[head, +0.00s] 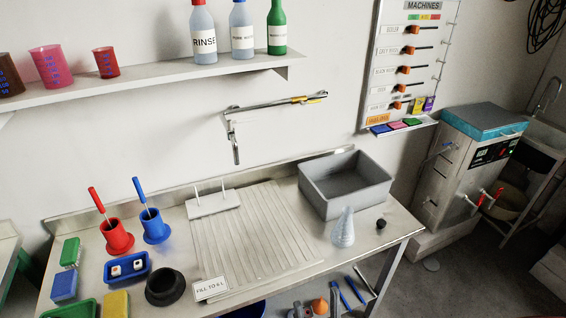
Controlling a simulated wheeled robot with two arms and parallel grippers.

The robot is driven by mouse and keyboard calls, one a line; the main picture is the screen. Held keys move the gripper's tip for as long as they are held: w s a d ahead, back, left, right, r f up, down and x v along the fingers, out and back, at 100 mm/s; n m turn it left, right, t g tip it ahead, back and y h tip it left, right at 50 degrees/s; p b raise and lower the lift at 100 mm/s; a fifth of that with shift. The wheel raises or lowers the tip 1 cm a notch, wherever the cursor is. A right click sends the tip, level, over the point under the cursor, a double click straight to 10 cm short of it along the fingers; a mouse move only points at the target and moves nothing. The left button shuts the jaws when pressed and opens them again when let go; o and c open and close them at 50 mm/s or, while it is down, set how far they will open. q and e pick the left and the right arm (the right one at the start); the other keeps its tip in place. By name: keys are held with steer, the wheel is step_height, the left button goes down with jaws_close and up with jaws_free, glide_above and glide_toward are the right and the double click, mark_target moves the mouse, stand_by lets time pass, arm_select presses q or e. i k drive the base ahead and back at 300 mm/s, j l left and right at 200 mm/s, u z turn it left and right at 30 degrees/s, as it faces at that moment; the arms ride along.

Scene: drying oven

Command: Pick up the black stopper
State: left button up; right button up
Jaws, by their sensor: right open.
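The black stopper (381,224) is a small dark piece on the right end of the table top. It stands just right of a clear ribbed conical flask (343,230) and appears apart from it. My left gripper is not in view.
A grey basin (346,184) stands behind the flask. A ribbed draining board (250,235) fills the middle of the table. A black ring (165,287), red cup (116,238) and blue cup (155,228) stand left. Blue-handled tools (354,290) lie below the table.

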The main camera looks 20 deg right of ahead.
mark_target(381, 224)
steer(key=z, duration=1.3)
